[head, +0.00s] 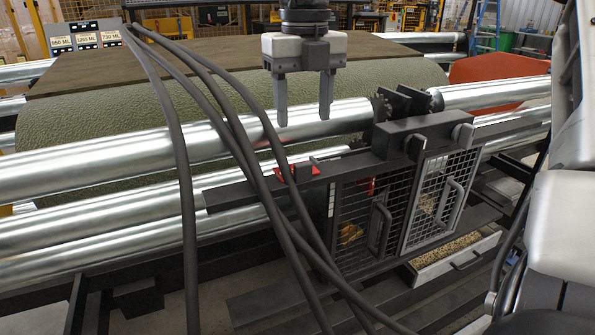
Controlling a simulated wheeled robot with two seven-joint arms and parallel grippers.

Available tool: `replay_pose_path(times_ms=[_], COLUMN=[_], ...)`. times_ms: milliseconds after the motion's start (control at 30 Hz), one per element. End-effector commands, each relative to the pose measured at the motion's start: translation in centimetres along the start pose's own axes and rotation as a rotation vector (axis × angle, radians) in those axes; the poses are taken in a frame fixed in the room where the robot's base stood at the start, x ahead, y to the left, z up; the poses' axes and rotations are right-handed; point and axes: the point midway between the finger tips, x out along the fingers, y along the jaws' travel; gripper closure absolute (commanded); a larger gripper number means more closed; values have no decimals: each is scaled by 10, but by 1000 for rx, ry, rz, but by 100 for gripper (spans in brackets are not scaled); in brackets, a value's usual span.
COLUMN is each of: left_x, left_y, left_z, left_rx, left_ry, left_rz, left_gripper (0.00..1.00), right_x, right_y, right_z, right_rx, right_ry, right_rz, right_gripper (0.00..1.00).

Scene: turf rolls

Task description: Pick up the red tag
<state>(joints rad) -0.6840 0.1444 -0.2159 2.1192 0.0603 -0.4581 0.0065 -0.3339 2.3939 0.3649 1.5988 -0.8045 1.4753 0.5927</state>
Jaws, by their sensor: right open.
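A small red tag (311,170) lies on the dark bar at the left end of the mesh-doored box, partly behind the black cables. My right gripper (304,120) hangs from the top centre with its two fingers pointing down. It is open, with nothing between the fingers. In the picture its fingertips are above the red tag, with a clear gap; the depth between them is hard to tell. My left gripper is not in view.
Thick black cables (177,130) cross in front of the shiny metal rollers (90,160). A green turf roll (120,105) lies behind. The box with mesh doors (385,215) stands right of the tag. A drawer of grain-like material (455,250) is below.

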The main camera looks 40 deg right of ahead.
Motion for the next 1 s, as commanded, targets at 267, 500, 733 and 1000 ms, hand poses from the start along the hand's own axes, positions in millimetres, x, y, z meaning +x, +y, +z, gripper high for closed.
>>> replay_pose_path(times_ms=[267, 500, 733, 1000], left_x=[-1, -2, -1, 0], left_y=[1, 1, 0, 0], left_z=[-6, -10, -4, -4], left_rx=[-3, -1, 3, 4], left_ry=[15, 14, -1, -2], left_rz=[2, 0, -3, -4], left_gripper=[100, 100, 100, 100], right_x=[39, 62, 90, 93], right_y=[0, -1, -2, -2], right_z=[0, 0, 0, 1], right_rx=[1, -1, 0, 1], right_ry=[1, 4, 2, -1], right_rz=[0, 1, 1, 1], right_gripper=[45, 45, 45, 48])
